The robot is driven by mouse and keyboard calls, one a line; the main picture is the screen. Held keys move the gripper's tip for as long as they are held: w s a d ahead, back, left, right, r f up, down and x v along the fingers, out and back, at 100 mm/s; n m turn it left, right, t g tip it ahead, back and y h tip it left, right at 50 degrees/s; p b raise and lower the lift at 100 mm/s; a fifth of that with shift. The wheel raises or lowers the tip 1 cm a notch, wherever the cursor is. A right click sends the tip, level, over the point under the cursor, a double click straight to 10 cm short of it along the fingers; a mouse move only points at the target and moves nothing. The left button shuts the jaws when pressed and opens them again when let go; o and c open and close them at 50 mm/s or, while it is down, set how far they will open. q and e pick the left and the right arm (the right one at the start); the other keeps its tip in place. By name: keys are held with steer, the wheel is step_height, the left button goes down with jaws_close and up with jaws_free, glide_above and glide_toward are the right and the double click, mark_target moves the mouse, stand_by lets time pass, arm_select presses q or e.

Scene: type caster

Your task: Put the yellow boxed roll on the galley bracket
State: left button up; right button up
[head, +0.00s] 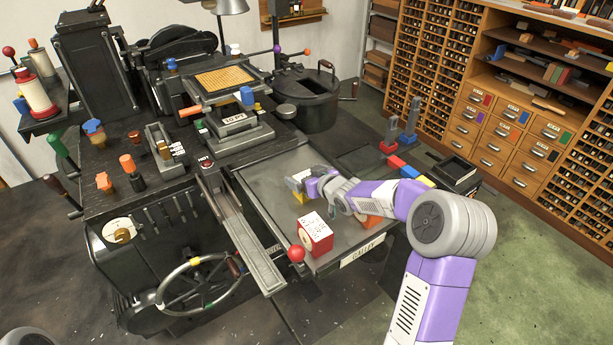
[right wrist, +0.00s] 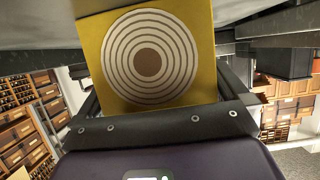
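The yellow boxed roll (head: 299,198) is on the flat grey tray of the press in the head view, partly hidden by my right gripper (head: 312,184). In the right wrist view the yellow boxed roll (right wrist: 147,60) shows its ringed face, slightly tilted, between the two dark fingers. I cannot tell whether the fingers press on it. The galley bracket (head: 300,170) is the shelf with a front label reading GALLEY (head: 362,251). My left gripper is not in view.
A red boxed roll (head: 315,234) stands near the front edge, by a red ball knob (head: 296,253). An orange box (head: 370,220) is partly behind my right forearm. A metal channel (head: 240,236) runs to the left. Blue, red and yellow blocks (head: 408,171) lie to the right.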

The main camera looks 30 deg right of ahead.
steer(key=shift+r, duration=0.2)
steer(key=shift+s+d+r+p, duration=0.1)
steer(key=shift+s+r+p, duration=0.1)
steer(key=shift+s+p, duration=0.1)
steer(key=p+v, duration=0.3)
steer(key=v, duration=0.8)
steer(key=shift+s+p, duration=0.25)
steer(key=shift+p, duration=0.15)
steer(key=shift+f, duration=0.1)
